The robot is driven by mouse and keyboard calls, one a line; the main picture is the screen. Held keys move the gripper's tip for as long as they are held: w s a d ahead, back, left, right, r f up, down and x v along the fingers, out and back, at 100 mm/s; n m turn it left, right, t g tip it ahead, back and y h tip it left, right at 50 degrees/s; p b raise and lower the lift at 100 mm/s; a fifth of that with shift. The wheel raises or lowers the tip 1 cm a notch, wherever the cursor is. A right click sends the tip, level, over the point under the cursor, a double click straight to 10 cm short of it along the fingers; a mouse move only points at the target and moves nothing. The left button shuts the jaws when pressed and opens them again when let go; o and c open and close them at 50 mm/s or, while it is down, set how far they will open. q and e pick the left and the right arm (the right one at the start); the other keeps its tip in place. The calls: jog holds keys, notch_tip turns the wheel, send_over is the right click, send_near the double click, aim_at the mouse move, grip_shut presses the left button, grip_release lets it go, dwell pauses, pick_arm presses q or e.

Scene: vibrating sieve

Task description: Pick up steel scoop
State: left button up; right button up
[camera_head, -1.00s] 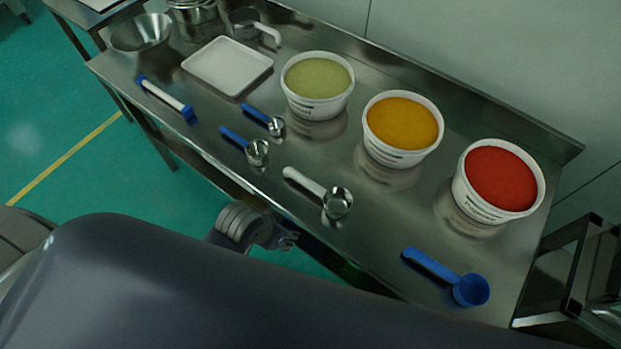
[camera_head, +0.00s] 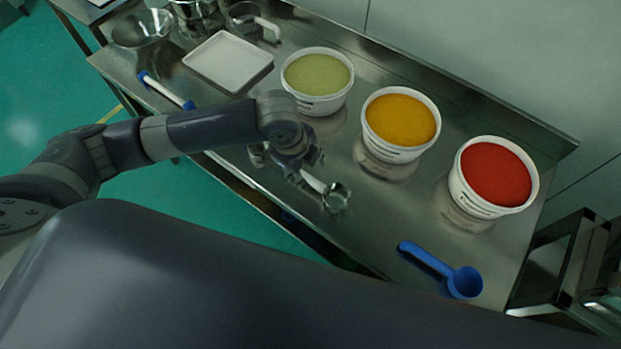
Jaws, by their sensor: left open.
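A steel scoop (camera_head: 337,198) with a round shiny bowl and a pale handle lies on the steel table, near its front edge. My left gripper (camera_head: 304,170) is over the handle end of this scoop, pointing down. It is open; whether its fingers touch the handle cannot be told. The gripper hides the far end of the handle. My right gripper is not in view.
Tubs of green (camera_head: 318,78), orange (camera_head: 400,122) and red (camera_head: 494,175) material stand behind. A blue scoop (camera_head: 462,282) lies at the right. A white tray (camera_head: 229,62), a steel bowl (camera_head: 142,28) and a blue-ended white tool (camera_head: 166,92) are at the left.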

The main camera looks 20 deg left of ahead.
aim_at(306, 177)
pick_arm(q)
jog(key=shift+m+y, duration=0.3)
jog(key=shift+m, duration=0.1)
jog(key=f, duration=0.1)
jog(key=w+a+f, duration=0.1)
jog(key=f, duration=0.1)
jog(key=a+f, duration=0.1)
jog(key=shift+w+f+p, duration=0.3)
jog(key=shift+f+p, duration=0.1)
jog(key=shift+w+d+f+p, duration=0.1)
jog(key=shift+d+f+p, duration=0.15)
jog(key=shift+f, duration=0.25)
jog(key=x, duration=0.1)
jog(key=p+x, duration=0.1)
jog(key=x, duration=0.1)
jog(key=shift+d+f, duration=0.1)
jog(key=shift+d, duration=0.15)
jog(key=shift+w+f, duration=0.1)
jog(key=shift+f, duration=0.45)
grip_shut()
